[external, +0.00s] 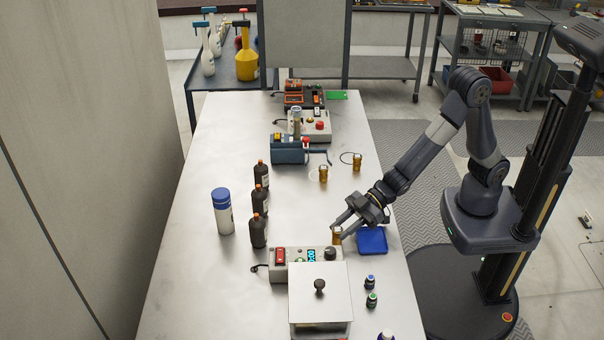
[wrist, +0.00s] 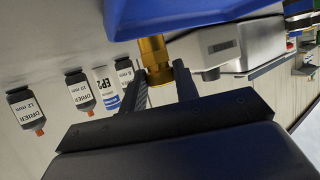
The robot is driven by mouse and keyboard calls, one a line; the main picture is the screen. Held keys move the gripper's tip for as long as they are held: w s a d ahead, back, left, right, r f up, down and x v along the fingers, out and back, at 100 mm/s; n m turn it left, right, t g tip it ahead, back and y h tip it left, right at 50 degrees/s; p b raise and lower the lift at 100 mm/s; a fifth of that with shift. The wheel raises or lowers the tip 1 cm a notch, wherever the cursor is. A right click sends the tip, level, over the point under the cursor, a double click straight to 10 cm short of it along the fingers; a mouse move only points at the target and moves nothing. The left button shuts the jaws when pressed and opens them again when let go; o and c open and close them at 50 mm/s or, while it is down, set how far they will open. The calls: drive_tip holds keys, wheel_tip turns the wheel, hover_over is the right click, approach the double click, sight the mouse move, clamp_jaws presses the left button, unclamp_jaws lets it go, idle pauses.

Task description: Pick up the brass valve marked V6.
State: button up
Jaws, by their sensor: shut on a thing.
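A brass valve (external: 337,238) is at the near middle of the steel table, just left of the blue tray. My gripper (external: 340,225) reaches it from the right and is shut on it. In the wrist view the brass valve (wrist: 154,52) shows between the two dark fingers (wrist: 160,85). I cannot read any mark on it, and cannot tell whether it touches the table. Two more brass valves stand farther back, one (external: 323,174) left and one (external: 357,162) right; their marks are unreadable too.
The blue tray (external: 372,240) lies right beside my gripper and looks empty. A control box (external: 295,262) and a lidded white box (external: 320,298) stand in front. Dark drier bottles (external: 259,232) and a blue-capped canister (external: 222,212) stand left. Small bottles (external: 371,299) are near right.

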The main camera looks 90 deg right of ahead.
drive_tip(key=c, duration=0.5)
drive_tip(key=shift+o, duration=0.2)
drive_tip(key=shift+r, duration=0.15)
